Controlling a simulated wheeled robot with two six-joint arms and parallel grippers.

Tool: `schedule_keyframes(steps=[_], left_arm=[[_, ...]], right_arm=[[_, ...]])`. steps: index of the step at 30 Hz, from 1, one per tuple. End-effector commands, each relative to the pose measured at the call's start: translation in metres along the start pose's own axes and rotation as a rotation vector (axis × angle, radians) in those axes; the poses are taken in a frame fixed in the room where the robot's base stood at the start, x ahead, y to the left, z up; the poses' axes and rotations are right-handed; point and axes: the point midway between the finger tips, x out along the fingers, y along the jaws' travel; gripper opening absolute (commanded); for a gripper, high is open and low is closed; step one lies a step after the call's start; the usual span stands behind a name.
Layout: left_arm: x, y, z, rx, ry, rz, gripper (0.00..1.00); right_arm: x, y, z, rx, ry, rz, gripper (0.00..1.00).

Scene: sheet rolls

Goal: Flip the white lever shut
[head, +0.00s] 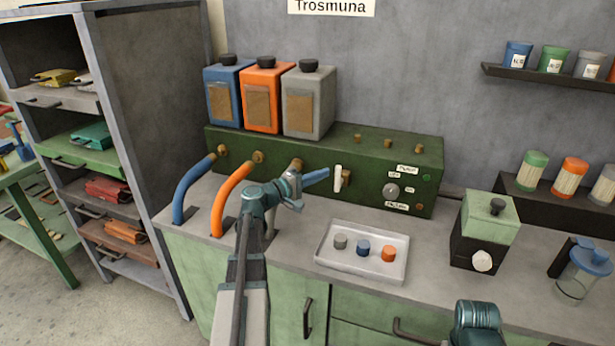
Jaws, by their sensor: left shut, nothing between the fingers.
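The white lever (338,177) is on the front face of the green machine (375,150), right of the hose fittings. It stands roughly upright beside a small brass part. My left gripper (322,175) is shut and empty. Its blue fingers point right, with the tips just left of the lever. I cannot tell whether they touch it. My right gripper is not in view; only a teal part of my right arm shows at the bottom edge.
Blue (187,190) and orange (229,198) hoses run from the machine to the counter. A white tray (340,270) with grey, blue and orange caps lies in front. A green-and-black box (487,225) stands right. Bare counter lies between tray and box.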

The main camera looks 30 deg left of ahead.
Motion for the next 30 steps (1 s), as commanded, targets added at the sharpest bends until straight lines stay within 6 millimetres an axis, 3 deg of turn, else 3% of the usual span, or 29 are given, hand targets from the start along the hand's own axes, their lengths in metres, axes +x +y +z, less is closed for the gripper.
schedule_keyframes(steps=[17,30], left_arm=[[0.008,0.000,0.008,0.001,0.001,-0.001,0.00],[0.010,0.004,0.012,0.064,0.000,-0.042,0.00]], right_arm=[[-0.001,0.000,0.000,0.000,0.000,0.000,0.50],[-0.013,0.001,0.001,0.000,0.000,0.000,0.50]])
